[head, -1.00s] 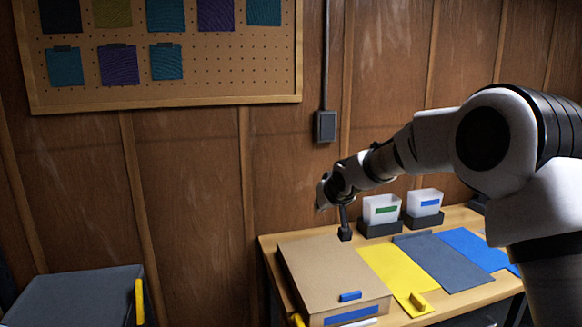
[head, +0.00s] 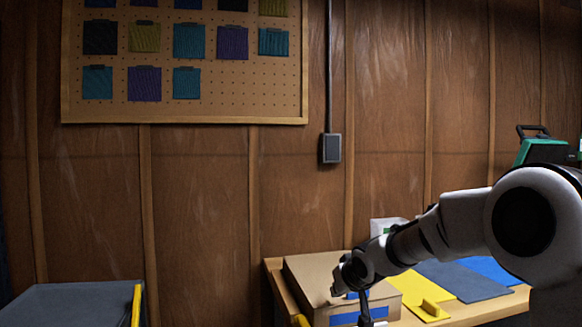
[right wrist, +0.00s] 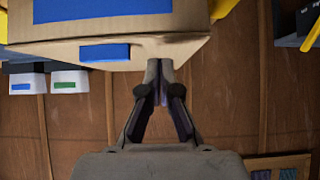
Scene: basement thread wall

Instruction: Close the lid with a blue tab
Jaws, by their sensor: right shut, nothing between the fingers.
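A cardboard box (head: 310,272) stands on the wooden table, its brown lid lying flat on top. A blue tab (head: 352,295) sits at the lid's front edge, partly behind my right gripper. A blue label (head: 344,319) is on the box's front face. My right gripper (head: 369,320) is shut and empty, pointing down in front of the box. In the right wrist view the closed fingertips (right wrist: 160,75) are close to the cardboard edge, beside the blue tab (right wrist: 105,52); I cannot tell if they touch it. My left gripper is not in view.
Yellow (head: 405,283), grey (head: 458,280) and blue (head: 495,269) sheets lie right of the box. White bins (right wrist: 70,82) show in the right wrist view. A grey-topped box (head: 75,300) with a yellow strip (head: 136,305) stands at the lower left. A pegboard (head: 235,80) hangs above.

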